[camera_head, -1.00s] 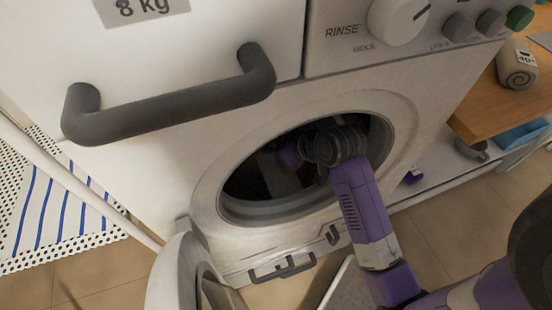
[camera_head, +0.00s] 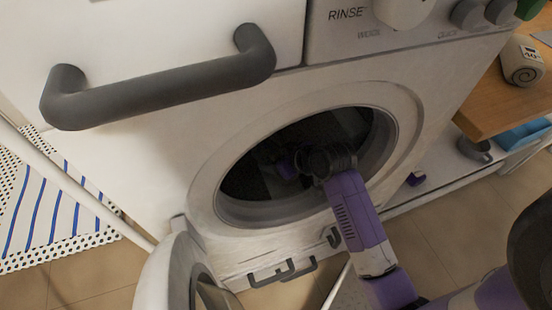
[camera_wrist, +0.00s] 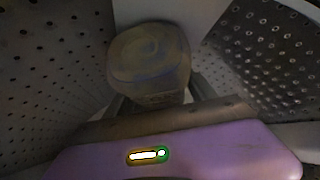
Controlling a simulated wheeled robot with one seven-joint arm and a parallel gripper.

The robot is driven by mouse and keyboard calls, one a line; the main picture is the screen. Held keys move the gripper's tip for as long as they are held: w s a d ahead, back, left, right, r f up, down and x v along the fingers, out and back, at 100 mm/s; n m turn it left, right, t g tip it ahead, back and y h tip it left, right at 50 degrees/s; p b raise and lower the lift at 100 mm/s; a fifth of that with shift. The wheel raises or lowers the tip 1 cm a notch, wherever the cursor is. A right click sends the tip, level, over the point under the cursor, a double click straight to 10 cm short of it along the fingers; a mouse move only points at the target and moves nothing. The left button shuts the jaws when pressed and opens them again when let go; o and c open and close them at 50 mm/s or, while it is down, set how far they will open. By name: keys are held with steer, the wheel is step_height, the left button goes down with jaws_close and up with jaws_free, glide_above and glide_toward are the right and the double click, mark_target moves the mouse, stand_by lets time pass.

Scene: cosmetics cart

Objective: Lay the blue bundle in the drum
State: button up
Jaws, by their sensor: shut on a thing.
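My gripper (camera_wrist: 152,98) is inside the dark drum (camera_wrist: 55,75) of the washing machine, shut on a rolled bundle (camera_wrist: 148,58) with a spiral end. The bundle looks dull grey-brown in the shade, with a faint mark near its lower edge, so its blue does not show clearly. Perforated drum walls stand to both sides of it. I cannot tell whether the bundle touches the drum. In the head view my arm passes through the round opening (camera_head: 228,205); the bundle and fingertips are hidden in the dark.
The round door (camera_head: 168,275) hangs open at the lower left. A grey handle (camera_head: 160,85) juts out at the upper left. A pale roll marked 40 (camera_head: 522,65) stands on the wooden top (camera_head: 500,105) at right. A striped cloth (camera_head: 55,215) is at left.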

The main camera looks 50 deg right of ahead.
steer(key=o, duration=1.7)
steer(key=shift+f, duration=0.1)
